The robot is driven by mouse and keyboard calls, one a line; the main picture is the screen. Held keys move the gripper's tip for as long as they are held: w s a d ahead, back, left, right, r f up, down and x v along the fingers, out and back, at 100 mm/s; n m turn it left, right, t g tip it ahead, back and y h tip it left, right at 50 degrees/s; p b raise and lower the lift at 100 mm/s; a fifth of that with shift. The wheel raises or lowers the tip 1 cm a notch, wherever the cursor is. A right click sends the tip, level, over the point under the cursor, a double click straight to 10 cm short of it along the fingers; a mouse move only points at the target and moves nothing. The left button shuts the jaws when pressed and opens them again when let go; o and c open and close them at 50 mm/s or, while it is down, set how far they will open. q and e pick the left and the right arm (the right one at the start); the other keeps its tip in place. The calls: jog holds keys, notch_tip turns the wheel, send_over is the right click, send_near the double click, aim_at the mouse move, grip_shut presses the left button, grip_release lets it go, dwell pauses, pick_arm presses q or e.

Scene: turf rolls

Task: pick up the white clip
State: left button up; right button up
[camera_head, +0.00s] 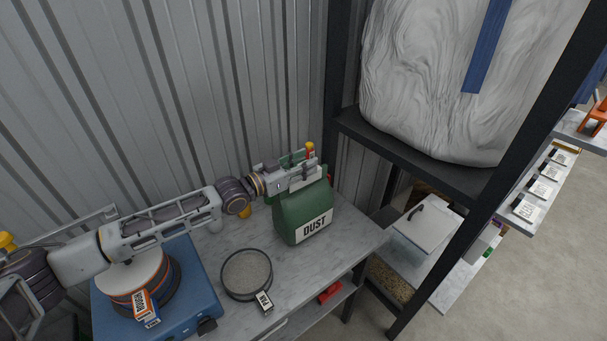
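A dark green bag (302,212) with a white label reading DUST stands upright on the grey worktop (352,238). A pale, whitish strip that looks like the white clip (305,178) lies along the bag's top edge. My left arm reaches in from the left, and my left gripper (304,168) is right at the bag's top, over the strip. The fingers overlap the bag's top, so I cannot tell whether they are open or closed on the clip. My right gripper is out of view.
A round sieve (246,274) with a small tag lies left of the bag. A blue case (205,282) carries a stacked round item (135,272) under my arm. A dark shelf frame (337,70) with a large wrapped white bundle (430,90) stands behind at right. Corrugated wall behind.

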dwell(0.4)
pick_arm(q)
grip_shut()
jog(key=shift+r, duration=0.1)
jog(key=shift+r+b, duration=0.7)
jog(key=shift+r, duration=4.25)
